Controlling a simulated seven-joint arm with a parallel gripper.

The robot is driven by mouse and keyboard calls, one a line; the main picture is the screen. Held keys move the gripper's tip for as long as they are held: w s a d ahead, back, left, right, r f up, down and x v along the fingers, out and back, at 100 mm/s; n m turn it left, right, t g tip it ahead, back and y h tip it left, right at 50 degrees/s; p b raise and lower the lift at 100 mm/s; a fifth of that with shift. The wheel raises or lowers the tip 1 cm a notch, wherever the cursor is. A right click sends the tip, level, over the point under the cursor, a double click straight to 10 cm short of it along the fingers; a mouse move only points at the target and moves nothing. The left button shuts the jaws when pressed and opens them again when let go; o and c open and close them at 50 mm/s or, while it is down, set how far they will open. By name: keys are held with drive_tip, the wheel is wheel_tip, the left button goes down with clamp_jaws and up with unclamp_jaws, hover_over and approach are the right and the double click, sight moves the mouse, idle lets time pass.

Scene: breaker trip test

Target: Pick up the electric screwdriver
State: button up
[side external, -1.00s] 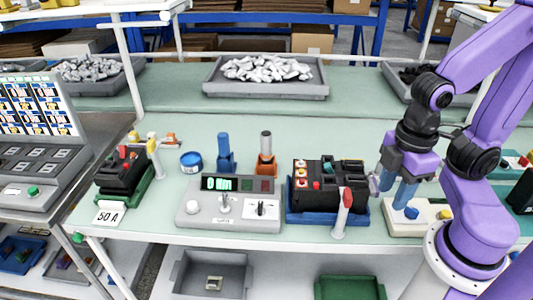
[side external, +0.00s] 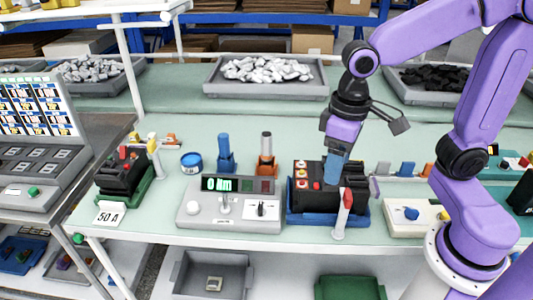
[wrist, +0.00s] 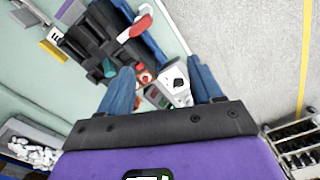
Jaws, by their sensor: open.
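I cannot tell for certain which thing is the electric screwdriver. Upright tools stand behind the grey test panel: a blue one (side external: 225,152) and an orange one with a grey top (side external: 266,152). A white tool with a red top (side external: 343,213) stands at the front edge beside the black breaker block; it also shows at the top of the wrist view (wrist: 137,26). My gripper (side external: 335,182) is over the right part of the breaker block in the side view. In the wrist view its blue fingers (wrist: 162,88) are spread, with nothing held between them.
The black breaker block (side external: 310,178) sits in a blue tray below my gripper. The grey test panel (side external: 190,217) is left of it, a white box with a blue knob (side external: 403,218) right of it. A black unit (side external: 123,172) stands at far left. The mat behind is mostly clear.

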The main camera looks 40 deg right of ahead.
drive_tip(key=w+r+m, duration=0.2)
drive_tip(key=w+m, duration=0.8)
drive_tip(key=w, duration=0.5)
drive_tip(key=m, duration=1.2)
hover_over(266, 146)
drive_tip(key=w+d, duration=0.1)
drive_tip(key=d, duration=0.1)
drive_tip(key=f, duration=1.1)
drive_tip(key=shift+a, duration=0.2)
drive_tip(key=shift+a+f, duration=0.2)
drive_tip(key=shift+f, duration=2.7)
drive_tip(key=shift+r, duration=0.1)
drive_tip(key=c, duration=1.1)
